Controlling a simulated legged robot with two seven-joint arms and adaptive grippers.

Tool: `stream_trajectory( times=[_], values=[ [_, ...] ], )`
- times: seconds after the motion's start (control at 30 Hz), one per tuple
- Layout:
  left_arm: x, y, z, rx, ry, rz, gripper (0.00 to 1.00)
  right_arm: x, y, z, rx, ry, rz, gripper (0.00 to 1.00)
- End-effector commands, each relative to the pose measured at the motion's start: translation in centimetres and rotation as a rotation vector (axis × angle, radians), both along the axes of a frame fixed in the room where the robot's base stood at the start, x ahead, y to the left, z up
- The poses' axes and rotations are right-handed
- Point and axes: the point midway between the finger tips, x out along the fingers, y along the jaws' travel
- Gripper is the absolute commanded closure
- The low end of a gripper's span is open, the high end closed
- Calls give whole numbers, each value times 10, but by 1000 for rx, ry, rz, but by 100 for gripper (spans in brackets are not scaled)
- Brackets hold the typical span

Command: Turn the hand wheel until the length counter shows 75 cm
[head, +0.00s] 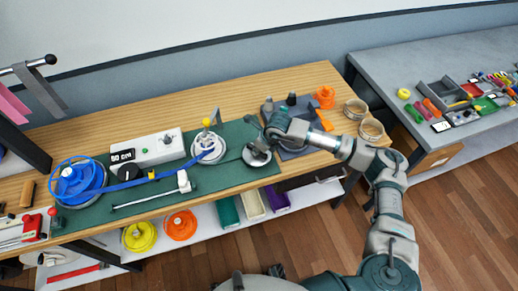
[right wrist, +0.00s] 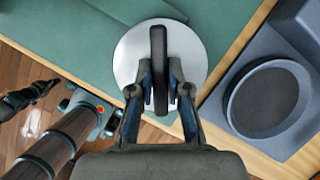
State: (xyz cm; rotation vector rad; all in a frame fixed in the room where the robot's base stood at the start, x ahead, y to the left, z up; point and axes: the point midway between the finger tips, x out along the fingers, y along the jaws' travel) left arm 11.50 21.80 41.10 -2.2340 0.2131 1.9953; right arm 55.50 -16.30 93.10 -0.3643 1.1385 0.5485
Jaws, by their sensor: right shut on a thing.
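The length counter (head: 122,156) is a dark display on a white box at the back of the green mat. It seems to read 50 or 60 cm; the first digit is too small to be sure. A pale round hand wheel (head: 257,156) sits at the mat's right end. In the right wrist view it is a white disc (right wrist: 191,50) with a dark upright bar (right wrist: 160,72) across it. My right gripper (head: 265,143) is over the wheel, its fingers (right wrist: 160,92) shut on the bar from both sides. My left gripper is not clearly seen.
A blue strap reel (head: 78,181) stands at the left, its strap running right along the mat. A round winder with a yellow knob (head: 206,123) stands left of the wheel. A grey tray (right wrist: 225,100) lies close right of the wheel, with orange parts (head: 324,97) behind.

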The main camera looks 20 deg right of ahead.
Motion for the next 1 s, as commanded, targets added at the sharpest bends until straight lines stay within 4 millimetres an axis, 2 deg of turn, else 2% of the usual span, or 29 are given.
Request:
stream_trajectory(
  times=[0.17,0.23,0.6,1.0],
  values=[
    [15,-2,7,-1,-13,0,100,3,2,4,9,-13,-166,100],
    [17,3,10,3,-14,1,100,2,2,3,9,-12,-230,100],
    [36,-1,23,2,-25,3,100,2,2,3,10,-10,-539,100],
    [45,-3,31,2,-29,4,100,2,1,4,8,-9,-706,100]
  ],
)
